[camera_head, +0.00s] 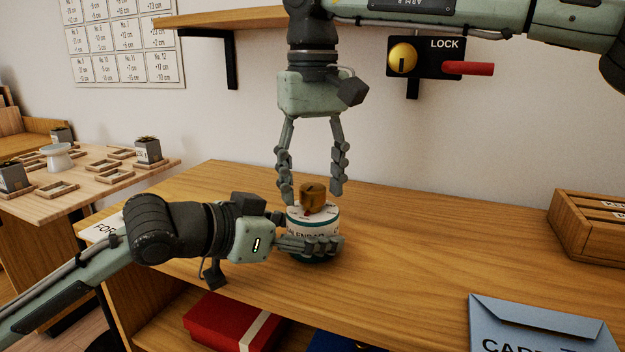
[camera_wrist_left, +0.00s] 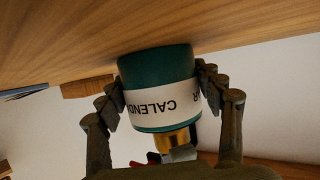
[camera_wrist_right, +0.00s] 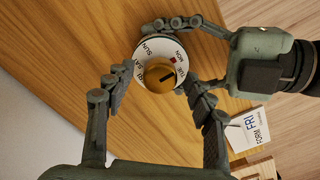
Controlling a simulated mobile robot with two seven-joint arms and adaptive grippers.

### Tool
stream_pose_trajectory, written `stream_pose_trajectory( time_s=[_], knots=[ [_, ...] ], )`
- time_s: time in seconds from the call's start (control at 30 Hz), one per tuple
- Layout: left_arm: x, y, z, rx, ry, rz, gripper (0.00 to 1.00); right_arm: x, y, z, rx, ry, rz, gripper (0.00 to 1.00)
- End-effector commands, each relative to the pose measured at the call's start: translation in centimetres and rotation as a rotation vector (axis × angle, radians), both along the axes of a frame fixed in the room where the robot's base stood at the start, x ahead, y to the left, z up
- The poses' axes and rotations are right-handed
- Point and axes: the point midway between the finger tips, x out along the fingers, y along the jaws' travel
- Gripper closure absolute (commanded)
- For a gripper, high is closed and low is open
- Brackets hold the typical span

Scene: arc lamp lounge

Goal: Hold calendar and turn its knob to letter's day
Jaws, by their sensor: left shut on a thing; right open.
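The calendar (camera_head: 313,224) is a short green cylinder with a white band, upright on the wooden table. A brass knob (camera_head: 312,197) with a dark line sits on top; it also shows in the right wrist view (camera_wrist_right: 158,78). Its white dial (camera_wrist_right: 146,58) carries day names; the line points toward TUE, and a red mark lies near MON. My left gripper (camera_head: 318,245) is shut on the calendar's body from the left. My right gripper (camera_head: 311,189) is open above, its fingers on either side of the knob, apart from it. A white paper (camera_wrist_right: 250,126) reads FORM and FRI.
A blue envelope (camera_head: 540,325) lies at the front right. A wooden rack (camera_head: 590,225) stands at the right edge. A LOCK panel with a red handle (camera_head: 468,68) is on the wall. A red box (camera_head: 232,325) sits on the lower shelf. The table's middle right is clear.

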Motion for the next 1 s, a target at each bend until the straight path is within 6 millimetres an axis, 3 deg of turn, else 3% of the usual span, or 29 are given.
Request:
stream_pose_trajectory(
  time_s=[0.1,0.5,1.0],
  knots=[
    [-0.01,0.0,-0.06,0.0,0.001,0.0,0.78,0.0,-0.01,0.01,0.0,0.0,0.0,0.47],
    [-0.01,0.0,-0.06,0.0,0.001,0.0,0.78,0.0,0.01,0.04,0.0,0.0,0.0,0.96],
    [-0.01,0.0,-0.07,0.001,0.002,0.0,0.78,0.01,0.01,-0.01,0.001,0.003,-0.146,0.96]
  ],
)
